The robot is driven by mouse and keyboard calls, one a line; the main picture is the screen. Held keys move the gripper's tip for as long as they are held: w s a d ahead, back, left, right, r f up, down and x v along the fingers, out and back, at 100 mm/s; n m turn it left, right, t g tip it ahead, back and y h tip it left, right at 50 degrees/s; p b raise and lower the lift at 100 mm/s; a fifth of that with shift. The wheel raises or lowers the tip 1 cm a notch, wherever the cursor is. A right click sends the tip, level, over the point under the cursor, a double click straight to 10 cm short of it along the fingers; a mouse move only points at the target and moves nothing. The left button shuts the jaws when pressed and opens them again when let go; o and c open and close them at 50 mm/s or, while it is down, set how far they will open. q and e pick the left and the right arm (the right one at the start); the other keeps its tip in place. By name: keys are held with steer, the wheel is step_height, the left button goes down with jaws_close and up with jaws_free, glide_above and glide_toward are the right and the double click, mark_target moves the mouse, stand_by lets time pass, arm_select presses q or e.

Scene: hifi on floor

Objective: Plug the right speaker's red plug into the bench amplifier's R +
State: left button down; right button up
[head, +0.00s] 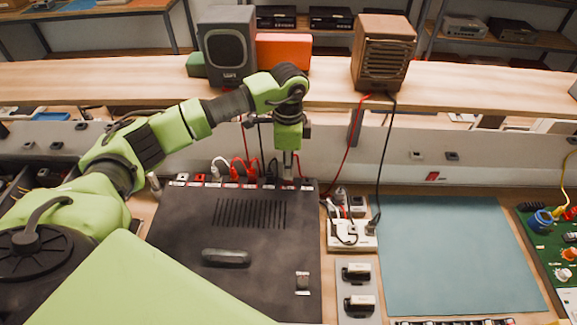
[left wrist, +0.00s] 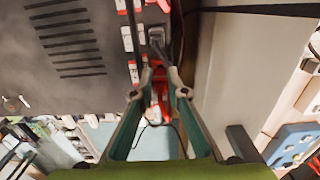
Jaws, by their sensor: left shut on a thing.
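The bench amplifier (head: 180,245) is a dark box with a row of labelled sockets along its back edge; several red, white and dark plugs sit there. The right speaker (head: 383,50) is brown and stands on the shelf; a red cable (head: 345,150) and a black cable run down from it. My left gripper (head: 288,168) points down at the right end of the socket row. In the left wrist view its fingers are shut on a red plug (left wrist: 160,88), close to the sockets. Whether the tip touches a socket is hidden, and I cannot read R +. My right gripper is not in view.
A grey speaker (head: 228,50) stands on the shelf (head: 130,82) at left. A white power strip (head: 350,237) with plugs lies right of the amplifier, beside a clear blue-grey mat (head: 455,255). A green board (head: 555,245) with knobs is at far right.

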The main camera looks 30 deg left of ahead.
arm_select(q)
steer(key=shift+f+b, duration=0.4)
steer(key=shift+f, duration=0.25)
stand_by(0.3)
steer(key=shift+f, duration=0.1)
stand_by(0.3)
steer(key=shift+f, duration=0.2)
stand_by(1.7)
steer(key=c, duration=1.9)
jaws_free()
step_height(320, 180, up, 12)
steer(key=shift+w+f, duration=0.1)
steer(key=shift+r+p, duration=1.7)
steer(key=shift+r, duration=0.9)
